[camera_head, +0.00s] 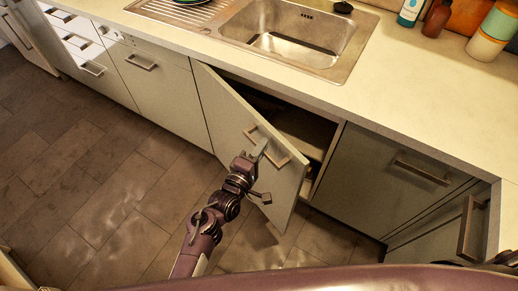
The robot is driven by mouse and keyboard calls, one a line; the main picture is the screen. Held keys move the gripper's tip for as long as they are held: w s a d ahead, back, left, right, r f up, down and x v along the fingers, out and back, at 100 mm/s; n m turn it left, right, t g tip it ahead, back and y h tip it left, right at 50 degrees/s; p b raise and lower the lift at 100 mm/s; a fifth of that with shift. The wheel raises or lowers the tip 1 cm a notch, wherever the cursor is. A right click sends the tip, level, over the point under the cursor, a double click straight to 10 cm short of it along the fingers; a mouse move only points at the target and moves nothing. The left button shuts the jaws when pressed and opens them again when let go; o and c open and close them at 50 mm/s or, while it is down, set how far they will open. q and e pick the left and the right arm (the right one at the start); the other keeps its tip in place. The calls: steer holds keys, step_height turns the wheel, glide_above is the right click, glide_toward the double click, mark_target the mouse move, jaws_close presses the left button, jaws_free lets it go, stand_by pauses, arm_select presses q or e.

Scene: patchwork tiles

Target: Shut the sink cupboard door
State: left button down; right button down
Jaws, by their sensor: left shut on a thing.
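The sink cupboard door (230,118) stands partly open below the sink (295,38), swung out from its left side. Its free right edge is out over the floor, and the dark cupboard inside (300,122) shows behind it. My left gripper (262,150) is at the door's bar handle (278,149) and is shut on it. The fingers hide part of the handle. My right gripper is not in view.
Closed cupboard fronts flank the opening, with a grey panel (378,182) to the right and another (160,85) to the left. Bottles and jars (437,18) stand on the counter (420,85). The tiled floor (90,190) is clear at left.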

arm_select(q)
steer(key=c, duration=1.4)
jaws_free()
steer(key=shift+o, duration=0.2)
steer(key=shift+a, duration=0.1)
steer(key=v, duration=0.7)
steer(key=shift+s+a+b, duration=0.2)
steer(key=shift+s+b, duration=0.1)
steer(key=shift+s, duration=0.05)
steer(key=s+a+f+m+g+y, duration=0.2)
steer(key=s+a+f+g, duration=0.15)
steer(key=f, duration=0.65)
steer(key=s+a+f+m+g+y, duration=0.25)
steer(key=s+f, duration=0.25)
steer(key=f, duration=0.5)
steer(key=s+a+f+m+g+y, duration=0.1)
steer(key=s+a+f+m+g, duration=0.2)
steer(key=f, duration=0.7)
steer(key=s+a+f+m+g+y, duration=0.2)
steer(key=s+a+f, duration=0.4)
steer(key=s, duration=0.5)
steer(key=s+a+f+m+g+y, duration=0.2)
steer(key=s+a+f, duration=0.5)
steer(key=s, duration=0.4)
steer(key=shift+a+m+g, duration=0.5)
steer(key=shift+a+m, duration=0.35)
steer(key=shift+m, duration=0.3)
